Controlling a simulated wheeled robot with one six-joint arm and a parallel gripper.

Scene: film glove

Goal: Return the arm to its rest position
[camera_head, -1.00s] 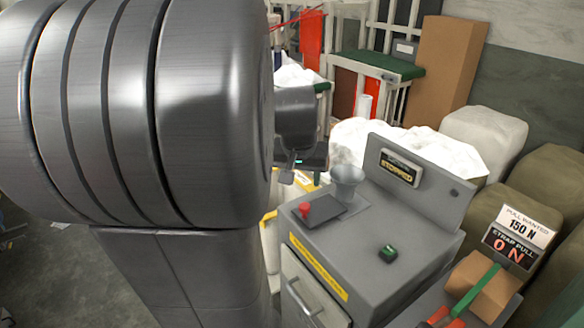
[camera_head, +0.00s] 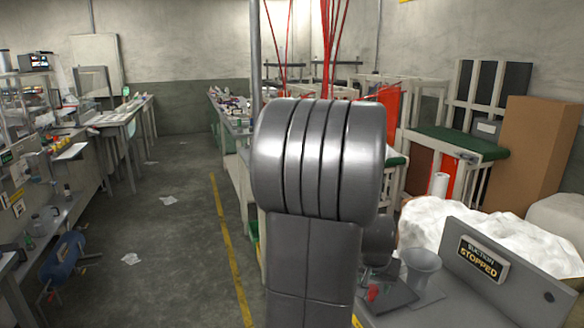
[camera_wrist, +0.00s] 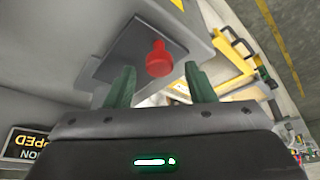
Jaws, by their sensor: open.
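My arm (camera_head: 315,180) stands upright in the middle of the head view and hides much of what lies behind it. In the wrist view my gripper (camera_wrist: 160,84) has its two green fingers apart, with nothing held between them. Beyond the fingertips is a red knob (camera_wrist: 159,60) on a dark plate (camera_wrist: 128,50) of a grey machine. The knob and the dark plate (camera_head: 396,293) also show in the head view, partly behind my arm. I cannot tell the exact gap between fingers and knob.
A grey funnel (camera_head: 420,264) and a "SUCTION STOPPED" sign (camera_head: 480,259) are on the machine. White bags (camera_head: 455,232) lie behind it, with a tall cardboard box (camera_head: 535,155) farther back. Benches line the left. The floor aisle (camera_head: 170,215) is open, with scattered papers.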

